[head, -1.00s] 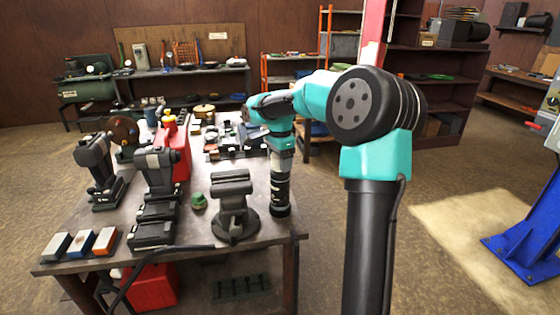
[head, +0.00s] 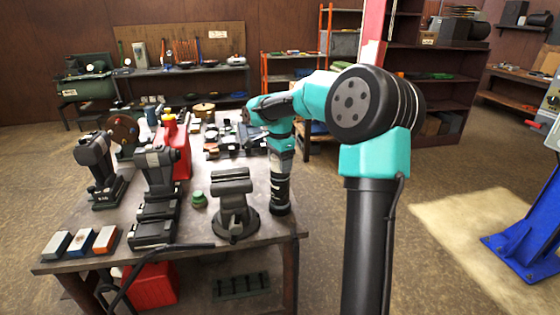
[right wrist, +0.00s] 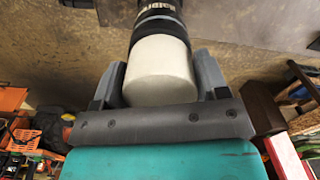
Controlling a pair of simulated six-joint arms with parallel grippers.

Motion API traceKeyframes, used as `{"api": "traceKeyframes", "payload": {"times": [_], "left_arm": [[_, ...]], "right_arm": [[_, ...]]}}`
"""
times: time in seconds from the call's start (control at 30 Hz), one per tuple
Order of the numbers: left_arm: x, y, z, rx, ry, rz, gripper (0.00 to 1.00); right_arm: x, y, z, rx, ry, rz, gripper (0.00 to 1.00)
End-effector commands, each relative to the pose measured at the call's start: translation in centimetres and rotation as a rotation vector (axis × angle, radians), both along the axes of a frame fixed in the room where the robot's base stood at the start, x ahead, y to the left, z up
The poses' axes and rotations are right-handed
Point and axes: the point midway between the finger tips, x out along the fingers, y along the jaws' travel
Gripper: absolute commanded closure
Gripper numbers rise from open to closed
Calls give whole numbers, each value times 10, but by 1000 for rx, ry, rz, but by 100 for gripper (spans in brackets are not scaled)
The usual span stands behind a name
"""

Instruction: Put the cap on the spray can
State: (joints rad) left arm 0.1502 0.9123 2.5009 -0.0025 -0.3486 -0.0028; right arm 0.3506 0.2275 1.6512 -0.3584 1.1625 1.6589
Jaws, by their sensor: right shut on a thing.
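My right gripper (right wrist: 160,75) has its two grey fingers on either side of a cream-white cap (right wrist: 160,72) and is shut on it. Beyond the cap, in line with it, is a dark spray can (right wrist: 155,18) with pale lettering on a band. I cannot tell whether the cap is fully seated on the can. In the head view my right gripper (head: 282,162) points down near the table's right edge, above the dark upright can (head: 280,196). My left gripper is not in view.
A grey vise (head: 232,200) stands just left of the can. A small green item (head: 199,200), black tools (head: 157,185) and a red canister (head: 182,150) stand further left. The table (head: 190,245) ends close to the right of the can.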

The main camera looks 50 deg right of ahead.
Motion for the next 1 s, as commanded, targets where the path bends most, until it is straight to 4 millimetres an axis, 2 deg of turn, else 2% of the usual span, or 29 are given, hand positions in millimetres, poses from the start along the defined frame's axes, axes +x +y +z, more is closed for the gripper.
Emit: {"api": "traceKeyframes", "payload": {"times": [0.17, 0.2, 0.3, 0.63, 1.0], "left_arm": [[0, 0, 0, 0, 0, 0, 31], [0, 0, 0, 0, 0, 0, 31], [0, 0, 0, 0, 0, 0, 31], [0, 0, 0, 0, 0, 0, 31], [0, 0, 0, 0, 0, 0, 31]], "right_arm": [[0, 0, -3, 0, 0, 0, 55], [0, 0, -3, 0, 0, 0, 32], [0, 0, -3, 0, 0, 0, 22], [0, 0, 0, 0, -1, 0, 22], [1, 0, 22, 0, -1, 1, 22]]}}
